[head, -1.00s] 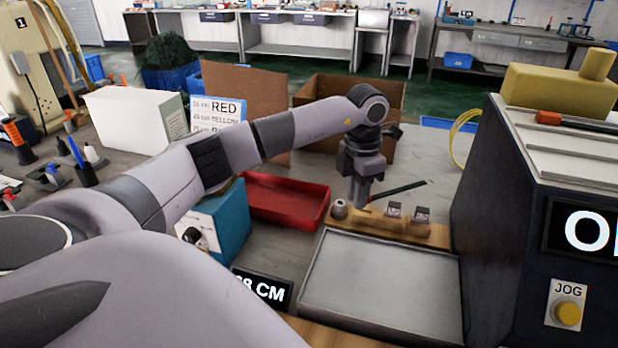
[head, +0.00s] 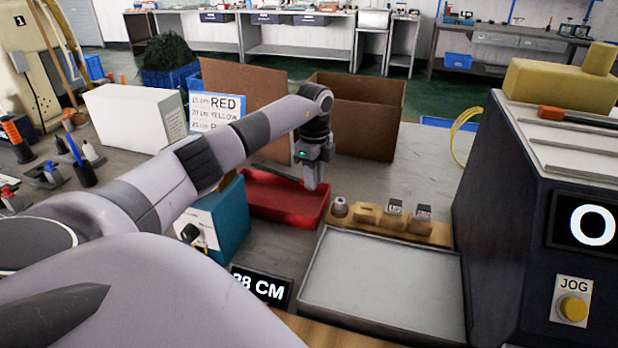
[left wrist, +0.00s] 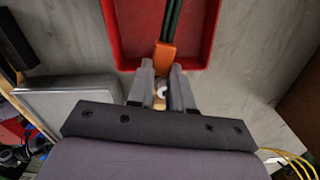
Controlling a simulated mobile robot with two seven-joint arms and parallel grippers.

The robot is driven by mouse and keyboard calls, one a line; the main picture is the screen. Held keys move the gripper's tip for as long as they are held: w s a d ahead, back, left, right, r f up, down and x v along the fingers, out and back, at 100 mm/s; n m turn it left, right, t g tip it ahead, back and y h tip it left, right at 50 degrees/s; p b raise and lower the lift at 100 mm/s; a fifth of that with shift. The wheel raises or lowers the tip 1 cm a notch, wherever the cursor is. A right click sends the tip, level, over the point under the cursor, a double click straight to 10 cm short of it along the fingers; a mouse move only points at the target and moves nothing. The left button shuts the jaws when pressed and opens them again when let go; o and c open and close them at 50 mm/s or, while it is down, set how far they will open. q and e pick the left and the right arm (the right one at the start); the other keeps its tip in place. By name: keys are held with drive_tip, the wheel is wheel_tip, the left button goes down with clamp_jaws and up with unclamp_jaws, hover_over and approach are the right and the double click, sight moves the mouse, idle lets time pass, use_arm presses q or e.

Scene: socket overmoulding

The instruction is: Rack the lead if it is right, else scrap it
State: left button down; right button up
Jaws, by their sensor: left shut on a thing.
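My left gripper (head: 311,186) is at the right end of the red tray (head: 262,212). In the left wrist view my left gripper (left wrist: 164,82) is shut on the lead, at its orange end piece (left wrist: 165,55). Dark green cable (left wrist: 174,18) runs from that piece over the floor of the red tray (left wrist: 212,25). I cannot tell whether the lead touches the tray. A wooden block (head: 435,233) with small labelled pieces stands to the right. My right gripper is not in view.
A sign (head: 214,110) lists lengths and colours. A display (head: 262,286), partly cut off, ends in "8 CM". A grey flat tray (head: 385,275) lies in front of the wooden block. The dark machine (head: 500,190) bounds the right. Cardboard boxes (head: 355,118) stand behind.

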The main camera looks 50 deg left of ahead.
use_arm(q)
drive_tip(key=n, duration=0.1)
drive_tip(key=a+n, duration=0.1)
drive_tip(key=shift+s+a+f+n, duration=0.1)
drive_tip(key=shift+s+f+n, duration=0.05)
drive_tip(key=shift+f+n, duration=0.15)
drive_tip(key=shift+r, duration=0.1)
drive_tip(key=shift+r+p, duration=0.15)
drive_tip(key=shift+p, duration=0.4)
drive_tip(key=b, duration=0.3)
hover_over(310, 209)
wheel_tip(310, 209, down, 5)
drive_tip(key=shift+f, duration=0.1)
drive_tip(key=shift+a+f, duration=0.1)
drive_tip(key=shift+f, duration=0.8)
drive_tip(key=c, duration=0.9)
unclamp_jaws()
drive_tip(key=shift+c, duration=0.2)
